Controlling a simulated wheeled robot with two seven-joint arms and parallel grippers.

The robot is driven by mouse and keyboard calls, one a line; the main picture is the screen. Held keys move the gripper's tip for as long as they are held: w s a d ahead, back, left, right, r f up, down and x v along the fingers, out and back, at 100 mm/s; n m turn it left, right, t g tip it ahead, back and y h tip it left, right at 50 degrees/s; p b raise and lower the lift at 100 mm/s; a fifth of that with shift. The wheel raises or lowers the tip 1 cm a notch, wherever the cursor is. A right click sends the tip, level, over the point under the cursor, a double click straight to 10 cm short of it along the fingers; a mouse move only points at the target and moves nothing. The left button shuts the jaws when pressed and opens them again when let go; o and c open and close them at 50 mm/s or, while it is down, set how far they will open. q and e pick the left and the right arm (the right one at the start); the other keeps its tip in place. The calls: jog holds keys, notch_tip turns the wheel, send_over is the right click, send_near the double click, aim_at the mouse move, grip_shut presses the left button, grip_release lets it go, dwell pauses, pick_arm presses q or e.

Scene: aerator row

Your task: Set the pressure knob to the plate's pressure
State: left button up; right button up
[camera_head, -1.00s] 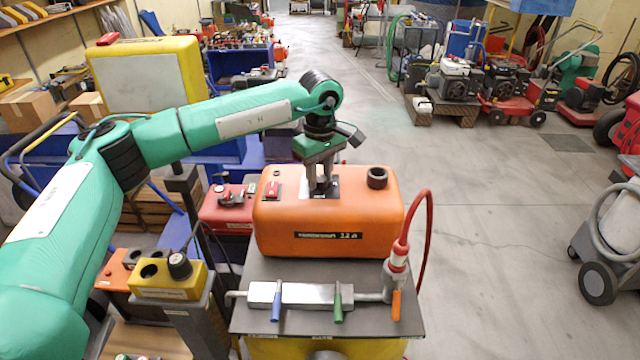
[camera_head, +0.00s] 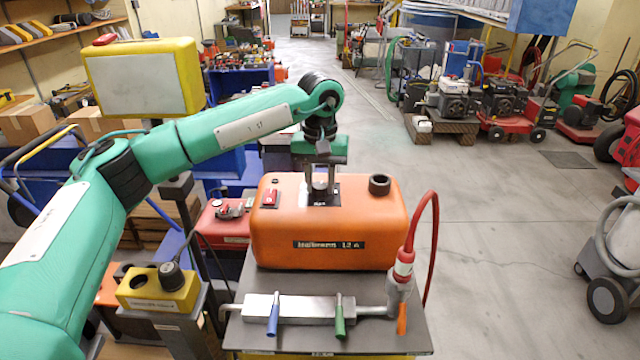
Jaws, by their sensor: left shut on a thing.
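An orange box-shaped unit (camera_head: 290,225) stands on a dark grey top, with a black plate (camera_head: 342,245) on its front; its lettering is too small to read surely. My left gripper (camera_head: 320,188) points down at the top of the unit. It is shut on the grey pressure knob (camera_head: 320,187), which sits on a small dark dial plate (camera_head: 333,198). The fingers hide much of the knob, and I cannot read its setting. My right gripper is not in view.
A red switch (camera_head: 271,197) and a black round cap (camera_head: 380,185) flank the knob. In front lies a metal manifold (camera_head: 300,308) with blue and green levers, and a red hose (camera_head: 434,235) rises at right. A yellow box (camera_head: 158,290) stands at left.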

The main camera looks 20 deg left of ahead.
aim_at(320, 184)
pick_arm(q)
jog(key=shift+r+m, duration=0.1)
jog(key=shift+m, duration=0.3)
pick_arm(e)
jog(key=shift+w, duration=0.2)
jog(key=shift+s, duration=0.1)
pick_arm(q)
jog(key=o, duration=1)
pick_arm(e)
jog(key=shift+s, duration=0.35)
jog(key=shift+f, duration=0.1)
pick_arm(q)
notch_tip(320, 184, up, 14)
jog(key=shift+f+b, duration=0.15)
jog(key=shift+b, duration=0.6)
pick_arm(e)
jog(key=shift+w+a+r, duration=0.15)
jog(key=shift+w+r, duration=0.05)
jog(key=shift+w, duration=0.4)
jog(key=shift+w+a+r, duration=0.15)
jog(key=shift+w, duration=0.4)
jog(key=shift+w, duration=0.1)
